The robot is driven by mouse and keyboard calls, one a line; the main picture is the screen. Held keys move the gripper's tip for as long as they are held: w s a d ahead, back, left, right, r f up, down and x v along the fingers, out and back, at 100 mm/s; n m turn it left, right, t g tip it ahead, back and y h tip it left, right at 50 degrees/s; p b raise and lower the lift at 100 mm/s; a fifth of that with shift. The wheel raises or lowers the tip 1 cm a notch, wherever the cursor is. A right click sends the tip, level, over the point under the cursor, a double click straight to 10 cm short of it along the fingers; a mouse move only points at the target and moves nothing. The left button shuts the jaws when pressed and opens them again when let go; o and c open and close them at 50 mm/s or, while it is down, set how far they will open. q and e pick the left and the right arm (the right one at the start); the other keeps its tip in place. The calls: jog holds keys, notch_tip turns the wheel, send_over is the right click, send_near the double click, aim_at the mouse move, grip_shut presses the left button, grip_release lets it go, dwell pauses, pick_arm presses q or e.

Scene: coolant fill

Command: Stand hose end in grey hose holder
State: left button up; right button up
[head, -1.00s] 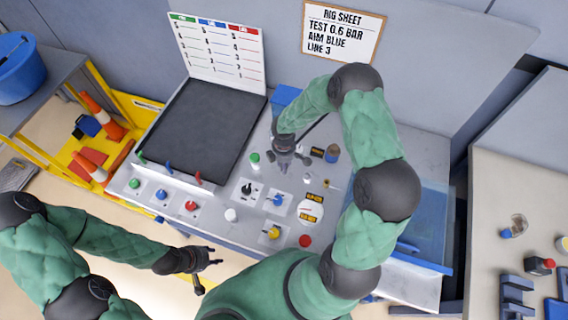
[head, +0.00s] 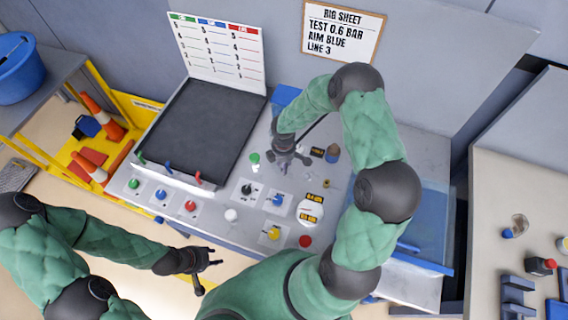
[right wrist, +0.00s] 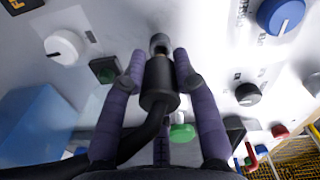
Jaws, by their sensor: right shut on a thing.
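My right gripper (head: 287,161) is over the right part of the bench panel in the head view. In the right wrist view its purple fingers (right wrist: 160,88) are shut around a black hose end (right wrist: 158,84) with a metal tip (right wrist: 159,44). The black hose bends away at the lower left. The tip points away from the wrist, towards the pale panel; I cannot tell its height above it. I cannot pick out the grey hose holder for sure; the right hand and arm cover part of the panel. My left gripper (head: 207,273) is open and empty in front of the bench.
The panel carries several knobs, among them a blue one (head: 277,200) and a yellow one (head: 273,233). A green-topped piece (head: 255,158) stands left of the right gripper. A dark board (head: 208,125) lies left, a blue tray (head: 425,220) right. A rig sheet (head: 342,30) hangs behind.

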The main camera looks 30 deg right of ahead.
jog(key=shift+f+b, duration=1.6)
dwell(0.6)
jog(key=o, duration=1)
jog(key=shift+r, duration=0.2)
notch_tip(320, 180, up, 12)
jog(key=shift+f, duration=0.15)
jog(key=shift+a, duration=0.1)
